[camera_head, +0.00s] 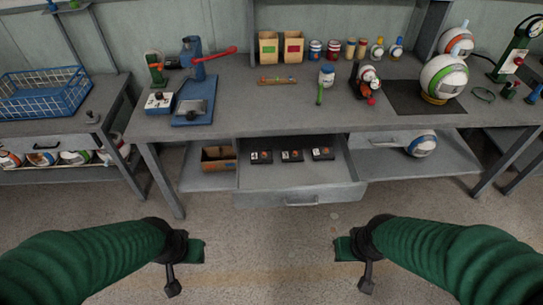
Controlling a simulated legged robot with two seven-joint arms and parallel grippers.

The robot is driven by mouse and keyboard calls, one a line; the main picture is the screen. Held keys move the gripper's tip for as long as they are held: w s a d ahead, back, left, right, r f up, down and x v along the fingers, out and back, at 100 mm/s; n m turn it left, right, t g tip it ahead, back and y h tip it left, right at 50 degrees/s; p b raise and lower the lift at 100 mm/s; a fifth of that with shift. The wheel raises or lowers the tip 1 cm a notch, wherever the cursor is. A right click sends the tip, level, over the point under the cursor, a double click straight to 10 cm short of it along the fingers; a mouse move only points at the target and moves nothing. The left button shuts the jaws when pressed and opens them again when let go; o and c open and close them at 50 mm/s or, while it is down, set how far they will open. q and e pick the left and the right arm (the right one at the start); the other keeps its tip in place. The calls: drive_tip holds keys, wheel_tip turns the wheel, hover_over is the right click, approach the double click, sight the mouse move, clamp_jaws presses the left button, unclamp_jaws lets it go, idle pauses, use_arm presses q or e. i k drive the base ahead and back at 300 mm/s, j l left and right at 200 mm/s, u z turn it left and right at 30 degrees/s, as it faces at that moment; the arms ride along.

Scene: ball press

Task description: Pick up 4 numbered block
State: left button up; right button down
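Three small black numbered blocks sit in a row in the open drawer below the workbench: a left block (262,157), a middle block (292,156) and a right block (323,154). Each has a pale mark and a reddish spot on top; the numbers are too small to read surely. A blue-and-white box with dark figures (158,102) stands on the bench at the left. My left gripper (187,268) and my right gripper (352,267) are low in front of the drawer, apart from all blocks. Nothing shows in either, and their finger opening is unclear.
The open drawer (300,185) juts out from the workbench (225,122). A blue press with a red handle (197,70) stands on the bench. A blue wire basket (45,95) is on the left table. The floor between my grippers and the drawer is clear.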

sight(256, 157)
drive_tip(key=i+l, duration=0.8)
drive_tip(key=i+l+u, duration=0.15)
drive_tip(key=u, duration=0.25)
drive_tip(key=i+l+u, duration=0.1)
drive_tip(key=l+u, duration=0.2)
drive_tip(key=u, duration=0.15)
drive_tip(key=l+u, duration=0.4)
drive_tip(key=i+l+u, duration=0.1)
drive_tip(key=l+u, duration=0.15)
drive_tip(key=u, duration=0.6)
